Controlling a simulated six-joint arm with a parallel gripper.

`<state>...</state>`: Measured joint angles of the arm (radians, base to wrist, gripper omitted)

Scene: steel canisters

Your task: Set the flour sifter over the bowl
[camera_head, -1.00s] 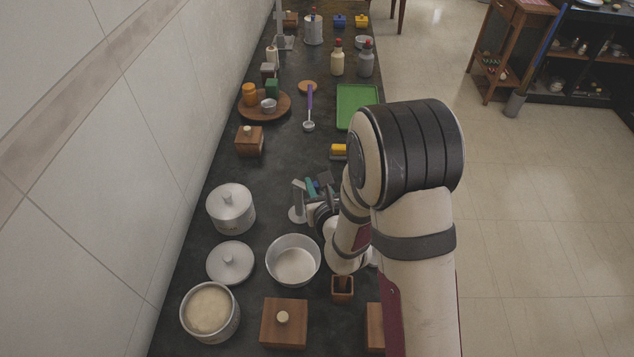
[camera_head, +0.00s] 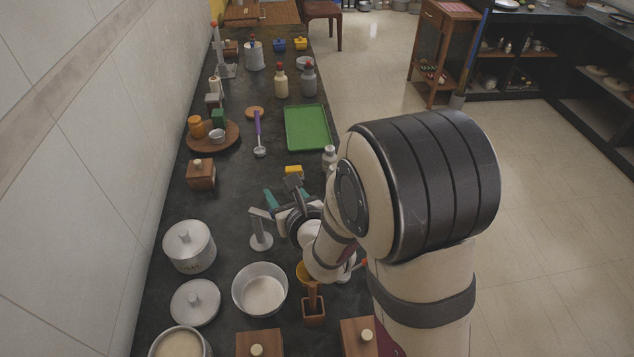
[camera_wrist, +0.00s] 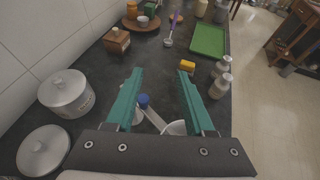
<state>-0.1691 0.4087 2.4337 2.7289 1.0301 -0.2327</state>
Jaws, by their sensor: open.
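The metal bowl (camera_head: 247,299), pale inside, stands on the dark counter near the left front. I cannot name the flour sifter for sure; a metal cylinder with a small knob on top (camera_head: 253,57) stands upright far back and may be it. My gripper (camera_head: 287,194) is open and empty over the counter, behind and right of the bowl. In the wrist view its teal fingers (camera_wrist: 159,76) are spread, with a blue-knobbed grey bar (camera_wrist: 150,113) and a whitish round thing (camera_wrist: 176,128) seen below between them, partly hidden.
A lidded canister (camera_head: 190,247) and a loose lid (camera_head: 195,303) stand left of the bowl. A small wooden holder (camera_head: 314,313) is to its right. A green tray (camera_head: 307,127) stands farther back.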

